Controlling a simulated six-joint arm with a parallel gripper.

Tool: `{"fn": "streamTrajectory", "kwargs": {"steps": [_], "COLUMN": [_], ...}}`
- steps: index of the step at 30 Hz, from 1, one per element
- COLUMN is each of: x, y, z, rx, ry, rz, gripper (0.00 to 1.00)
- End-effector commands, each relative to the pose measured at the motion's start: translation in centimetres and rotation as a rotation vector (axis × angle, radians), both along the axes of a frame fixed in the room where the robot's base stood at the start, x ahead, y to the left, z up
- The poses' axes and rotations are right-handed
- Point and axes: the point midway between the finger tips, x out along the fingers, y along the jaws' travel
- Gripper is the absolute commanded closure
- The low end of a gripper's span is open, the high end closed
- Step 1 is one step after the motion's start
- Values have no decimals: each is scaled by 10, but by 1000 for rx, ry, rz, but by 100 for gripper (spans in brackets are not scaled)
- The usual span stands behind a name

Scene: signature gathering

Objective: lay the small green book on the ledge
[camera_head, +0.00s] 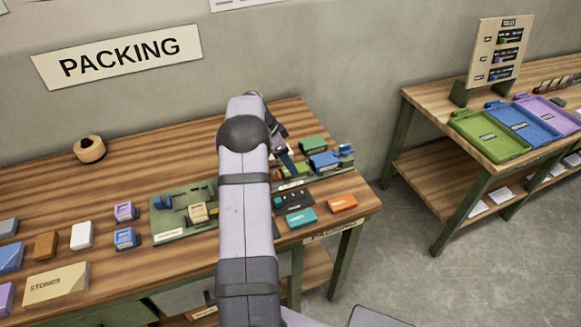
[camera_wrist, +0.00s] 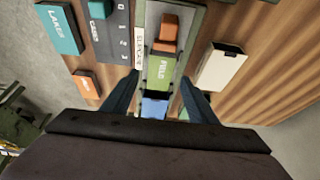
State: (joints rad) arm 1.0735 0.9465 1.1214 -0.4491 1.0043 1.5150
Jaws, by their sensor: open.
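In the wrist view a small green book (camera_wrist: 158,72) with a pale title lies on a narrow grey-green strip (camera_wrist: 190,42), which may be the ledge. My gripper (camera_wrist: 160,78) is open, with one dark finger on each side of the book. I cannot tell whether the fingers touch it. In the head view my gripper (camera_head: 288,163) is low over the right part of the packing table, and my arm hides much of that area. Another green block (camera_head: 313,144) lies behind it there.
An orange piece (camera_wrist: 166,35) and a blue block (camera_wrist: 154,108) flank the book along the strip. A cream block (camera_wrist: 222,68) lies to the right. A teal book (camera_head: 301,217) and an orange book (camera_head: 342,203) lie near the table's front edge. The table's back left is mostly clear.

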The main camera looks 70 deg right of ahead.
Motion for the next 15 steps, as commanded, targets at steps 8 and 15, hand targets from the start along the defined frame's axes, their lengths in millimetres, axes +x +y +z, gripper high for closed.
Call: {"fn": "streamTrajectory", "kwargs": {"steps": [8, 15], "x": [15, 22], "y": [13, 21], "z": [46, 73], "rx": [-4, -2], "ry": [-3, 0], "rz": [2, 2], "gripper": [47, 47]}}
